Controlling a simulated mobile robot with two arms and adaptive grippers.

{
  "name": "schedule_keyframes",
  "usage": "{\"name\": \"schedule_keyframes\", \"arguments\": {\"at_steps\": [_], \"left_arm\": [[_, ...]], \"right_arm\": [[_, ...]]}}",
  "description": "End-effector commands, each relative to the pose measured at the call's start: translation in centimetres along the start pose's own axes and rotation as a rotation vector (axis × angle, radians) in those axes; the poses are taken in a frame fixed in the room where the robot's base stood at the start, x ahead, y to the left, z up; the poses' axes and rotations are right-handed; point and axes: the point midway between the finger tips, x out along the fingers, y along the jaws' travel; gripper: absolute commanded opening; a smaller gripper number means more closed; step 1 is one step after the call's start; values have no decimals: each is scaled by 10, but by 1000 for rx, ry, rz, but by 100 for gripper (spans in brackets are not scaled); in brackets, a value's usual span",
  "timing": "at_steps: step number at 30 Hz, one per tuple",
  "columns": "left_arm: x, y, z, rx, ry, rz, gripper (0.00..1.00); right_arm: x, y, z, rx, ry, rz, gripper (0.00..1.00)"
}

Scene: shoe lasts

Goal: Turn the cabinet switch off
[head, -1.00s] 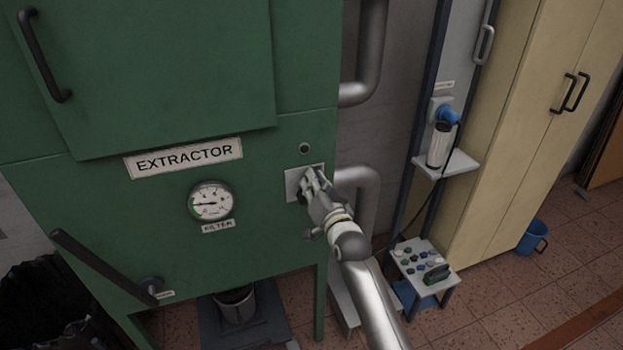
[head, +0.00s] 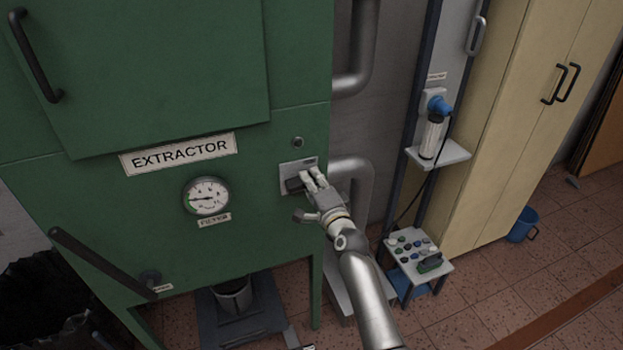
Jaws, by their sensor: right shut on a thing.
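The green extractor cabinet (head: 250,240) fills the left and centre of the head view. On its right side sits a pale metal switch plate (head: 308,163). The dark switch handle (head: 293,184) shows in part at the plate's lower left and looks roughly level. My right gripper (head: 304,183) is at the plate and shut on the handle, with its fingers covering the handle's right part. One lower finger part sticks out to the left below the plate. A small grey round lamp or button (head: 298,142) sits above the plate and looks unlit. My left gripper is not in view.
A gauge (head: 206,196) and a long dark lever (head: 100,262) are on the cabinet front. Metal pipes (head: 350,175) run just right of the switch. Further right are a small shelf (head: 437,153), a low stand with buttons (head: 420,265) and a tan cupboard (head: 510,120).

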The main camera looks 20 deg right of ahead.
Motion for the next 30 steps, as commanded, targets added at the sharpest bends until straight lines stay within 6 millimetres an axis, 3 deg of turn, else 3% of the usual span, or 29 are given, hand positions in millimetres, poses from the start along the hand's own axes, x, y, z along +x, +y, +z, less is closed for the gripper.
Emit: {"name": "schedule_keyframes", "arguments": {"at_steps": [10, 26, 27, 30], "left_arm": [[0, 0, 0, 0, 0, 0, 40], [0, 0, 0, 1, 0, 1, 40], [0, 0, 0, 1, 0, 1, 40], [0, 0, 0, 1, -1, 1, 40]], "right_arm": [[0, 4, 0, 132, 1, 1, 0], [0, 4, 0, 155, 1, 1, 0], [0, 5, 0, 155, 0, 1, 19], [0, 5, 0, 154, 0, 1, 32]]}}
